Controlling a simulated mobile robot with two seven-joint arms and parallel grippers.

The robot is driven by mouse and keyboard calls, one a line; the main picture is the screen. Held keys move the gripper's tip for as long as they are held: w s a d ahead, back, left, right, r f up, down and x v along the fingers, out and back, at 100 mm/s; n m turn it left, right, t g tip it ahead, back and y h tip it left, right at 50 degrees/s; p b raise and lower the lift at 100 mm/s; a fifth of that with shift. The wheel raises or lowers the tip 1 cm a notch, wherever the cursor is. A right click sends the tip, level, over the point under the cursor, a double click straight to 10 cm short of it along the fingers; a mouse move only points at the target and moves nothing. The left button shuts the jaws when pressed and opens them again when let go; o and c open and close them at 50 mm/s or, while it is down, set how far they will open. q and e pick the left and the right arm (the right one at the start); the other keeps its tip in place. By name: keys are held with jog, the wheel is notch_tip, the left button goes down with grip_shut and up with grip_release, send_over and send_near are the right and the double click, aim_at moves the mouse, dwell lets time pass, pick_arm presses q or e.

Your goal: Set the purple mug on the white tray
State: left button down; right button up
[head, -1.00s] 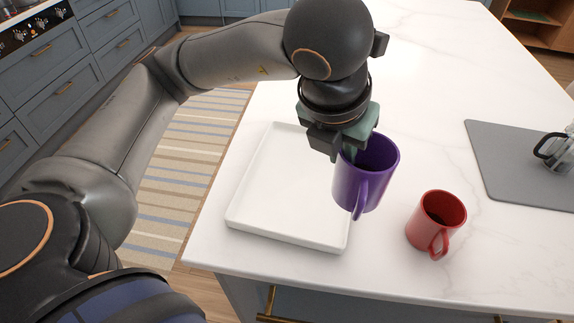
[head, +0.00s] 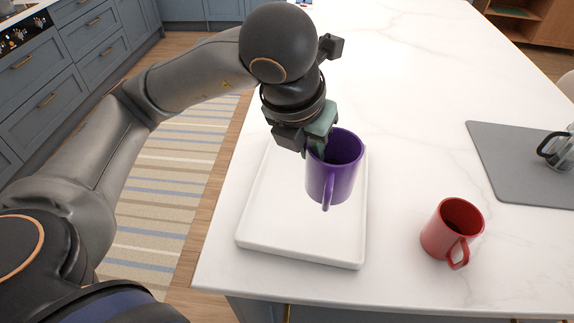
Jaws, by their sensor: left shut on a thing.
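The purple mug (head: 336,172) is upright in the head view, over the right part of the white tray (head: 290,238). Its handle points toward the near side. My left gripper (head: 320,148) is shut on the left side of the mug's rim. The mug seems to hang above the tray, though I cannot tell the exact gap. The tray lies flat near the left edge of the counter and looks empty. The far part of the tray is hidden by my gripper. My right gripper is not in view.
A red mug (head: 450,232) stands on the marble counter (head: 430,80), right of the tray. A grey mat (head: 510,175) with a glass pot with a black handle (head: 560,150) lies farther right. The counter's far middle is clear.

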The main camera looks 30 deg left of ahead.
pick_arm(q)
jog(key=w+a+f, duration=0.1)
jog(key=a+f, duration=0.2)
jog(key=w+a+f, duration=0.2)
jog(key=f, duration=0.2)
jog(key=w+a+f+b, duration=0.1)
jog(key=a+f, duration=0.2)
jog(key=shift+w+a+f, duration=0.25)
jog(key=shift+w+a, duration=0.1)
jog(key=shift+w, duration=0.05)
jog(key=shift+f, duration=0.3)
jog(key=shift+f, duration=0.15)
jog(key=c, duration=1.4)
grip_release()
jog(key=shift+f, duration=0.1)
jog(key=o, duration=0.5)
